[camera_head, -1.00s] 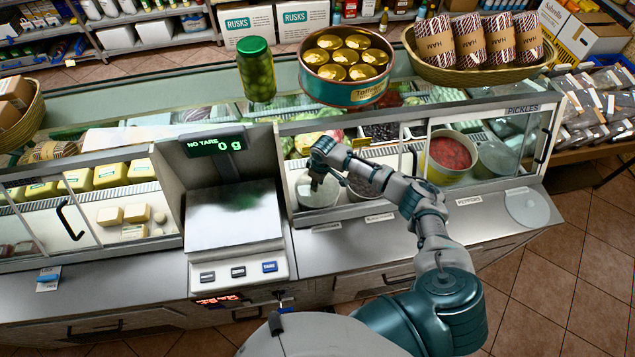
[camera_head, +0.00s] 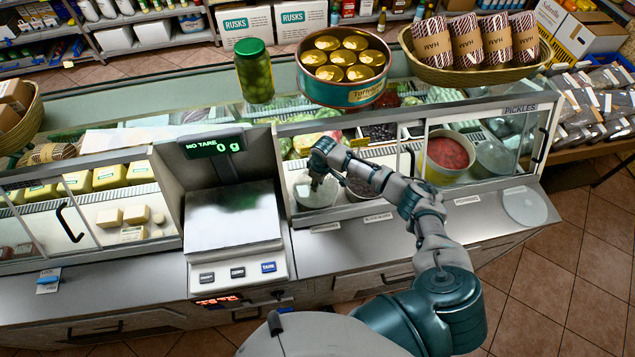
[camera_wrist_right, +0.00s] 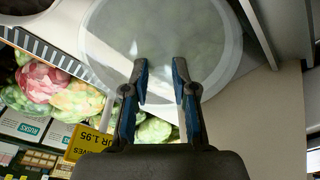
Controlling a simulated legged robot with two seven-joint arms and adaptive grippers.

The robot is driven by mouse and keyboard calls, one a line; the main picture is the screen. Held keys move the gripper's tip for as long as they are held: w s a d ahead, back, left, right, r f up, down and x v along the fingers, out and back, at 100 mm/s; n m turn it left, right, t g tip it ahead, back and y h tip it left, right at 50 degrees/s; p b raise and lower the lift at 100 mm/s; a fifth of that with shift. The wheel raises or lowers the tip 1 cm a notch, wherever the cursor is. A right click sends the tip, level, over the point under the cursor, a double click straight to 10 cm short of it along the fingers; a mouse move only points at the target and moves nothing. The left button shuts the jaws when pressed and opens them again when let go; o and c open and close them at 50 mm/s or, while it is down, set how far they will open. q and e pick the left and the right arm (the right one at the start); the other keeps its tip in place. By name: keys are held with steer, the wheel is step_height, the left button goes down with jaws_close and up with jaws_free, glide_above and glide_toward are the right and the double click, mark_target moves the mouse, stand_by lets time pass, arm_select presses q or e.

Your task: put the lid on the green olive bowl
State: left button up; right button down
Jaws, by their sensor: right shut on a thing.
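My right gripper (camera_head: 316,184) reaches through the open front of the glass pickle case, over the leftmost bowl. It is shut on the round translucent lid (camera_wrist_right: 105,28), seen close up in the wrist view between and beyond the fingertips (camera_wrist_right: 160,80). In the head view the pale lid (camera_head: 322,198) covers the mouth of the green olive bowl. Faint greenish shapes show through the lid in the wrist view. The bowl's wall is largely hidden, and I cannot tell whether the lid rests fully on the rim. My left gripper is not in view.
A black olive bowl (camera_head: 361,191) stands close on the right, partly behind my forearm. Further right are a red pepper bowl (camera_head: 449,154) and another pale round lid (camera_head: 525,206) on the counter. The scale (camera_head: 234,218) stands left. A yellow price tag (camera_wrist_right: 88,141) is near the gripper.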

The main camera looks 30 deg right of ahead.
steer(key=shift+c, duration=1.8)
jaws_free()
steer(key=shift+d, duration=0.1)
steer(key=shift+r, duration=0.1)
step_height(320, 180, up, 5)
steer(key=p, duration=0.5)
steer(key=shift+f, duration=0.2)
steer(key=shift+r+p, duration=0.3)
steer(key=shift+r, duration=0.8)
jaws_close()
steer(key=shift+f, duration=0.25)
